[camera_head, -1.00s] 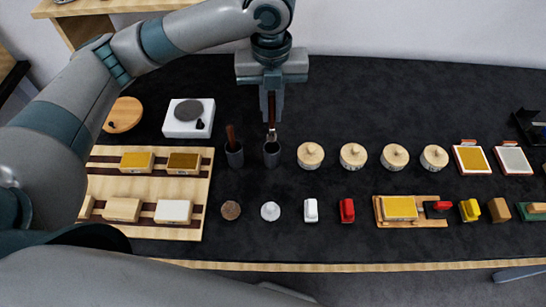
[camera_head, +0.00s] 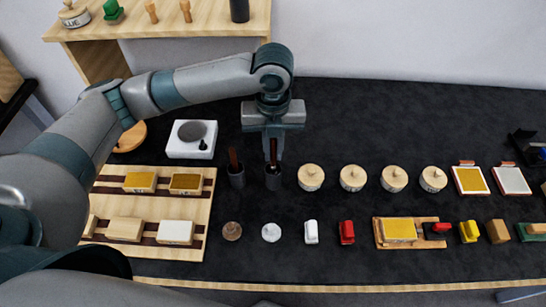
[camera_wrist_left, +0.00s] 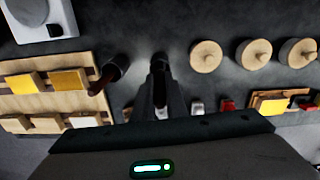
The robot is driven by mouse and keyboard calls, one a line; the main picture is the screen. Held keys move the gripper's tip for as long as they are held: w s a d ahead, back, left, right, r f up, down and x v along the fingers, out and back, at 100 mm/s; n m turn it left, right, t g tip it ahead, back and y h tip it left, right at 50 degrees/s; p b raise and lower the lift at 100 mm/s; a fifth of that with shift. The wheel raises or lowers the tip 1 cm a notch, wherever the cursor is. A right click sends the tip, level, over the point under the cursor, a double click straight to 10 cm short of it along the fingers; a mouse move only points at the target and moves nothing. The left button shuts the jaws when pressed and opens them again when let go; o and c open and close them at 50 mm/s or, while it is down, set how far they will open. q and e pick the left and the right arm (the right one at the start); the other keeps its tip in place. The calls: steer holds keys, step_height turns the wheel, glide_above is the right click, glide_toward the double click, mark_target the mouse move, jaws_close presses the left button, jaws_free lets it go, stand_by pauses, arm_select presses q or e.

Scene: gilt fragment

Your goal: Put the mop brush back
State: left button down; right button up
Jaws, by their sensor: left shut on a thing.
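My left gripper (camera_head: 274,149) is shut on the dark brown handle of the mop brush (camera_head: 273,156). The brush is upright, its lower part hidden inside the right one of two dark cups (camera_head: 273,179). In the left wrist view the fingers (camera_wrist_left: 161,92) stand right over this cup (camera_wrist_left: 159,59). Whether the brush touches the cup's floor cannot be seen. The left cup (camera_head: 237,179) holds another brush with a reddish-brown handle (camera_head: 233,158). My right gripper is not in view.
Round lidded wooden pots (camera_head: 311,178) stand in a row just right of the cup. A wooden rack with blocks (camera_head: 148,208) and a white device (camera_head: 191,140) lie left. Small items line the front. The dark table behind the pots is clear.

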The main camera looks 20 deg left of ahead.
mark_target(273, 169)
arm_select(q)
steer(key=shift+f+p, duration=0.5)
steer(key=shift+f, duration=1.4)
steer(key=c, duration=1.8)
jaws_free()
steer(key=shift+f, duration=0.1)
steer(key=shift+o, duration=0.2)
step_height(273, 169, up, 11)
steer(key=b, duration=0.3)
steer(key=shift+r, duration=0.65)
